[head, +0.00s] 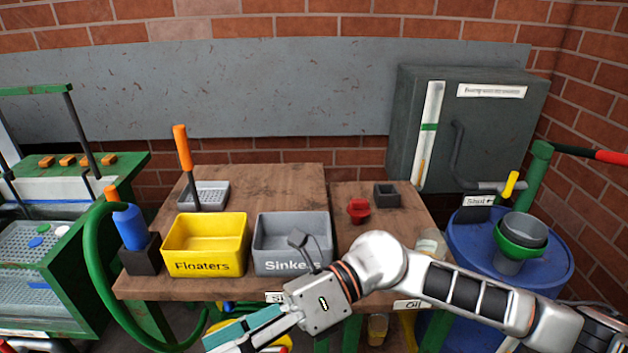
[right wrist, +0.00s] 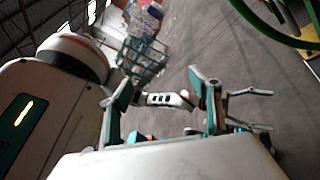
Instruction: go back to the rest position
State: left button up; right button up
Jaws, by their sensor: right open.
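My right gripper (head: 218,347) is at the bottom of the head view, in front of the table edge and pointing down and left. Its teal-padded fingers run to the bottom border. In the right wrist view my right gripper (right wrist: 162,88) has its fingers spread, with nothing held between them. A white arm link shows beyond the fingers. Small grey and teal finger-like parts, perhaps my left gripper (right wrist: 250,110), show behind the right-hand finger, partly hidden, so I cannot tell their state. The head view shows no left gripper.
The wooden table (head: 290,185) holds a yellow Floaters bin (head: 205,269), a grey Sinkers bin (head: 262,266), a red piece (head: 358,210) and a small dark box (head: 386,194). A blue drum (head: 555,270) stands right; a green-framed rig (head: 70,270) stands left. My right forearm crosses before the table.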

jog(key=w+d+r+m+t+y+p, duration=0.15)
jog(key=w+r+m+t+y, duration=0.6)
jog(key=m, duration=0.75)
jog(key=w+d+f+m+t+h, duration=0.9)
jog(key=f+m+t, duration=0.3)
jog(key=m+t, duration=0.45)
jog(key=s+d+f+m+g+h+p, duration=0.1)
jog(key=d+f+m+h, duration=0.3)
jog(key=f, duration=0.3)
jog(key=s+d+f+m+h, duration=0.2)
jog(key=d+f+m, duration=0.3)
jog(key=d+f, duration=0.2)
jog(key=s+d+f+m+g+h, duration=0.2)
jog(key=s+d+f, duration=0.3)
jog(key=f, duration=0.3)
jog(key=s+d+f+m+g+h+p, duration=0.1)
jog(key=s+d+f+m+g+h, duration=0.1)
jog(key=s+d+f, duration=0.3)
jog(key=s+f+m+g, duration=0.1)
jog(key=s+f, duration=0.2)
jog(key=shift+s+d+f+m, duration=0.25)
jog(key=shift+d+f+m, duration=0.1)
jog(key=shift+d+f, duration=0.05)
jog(key=shift+h, duration=0.25)
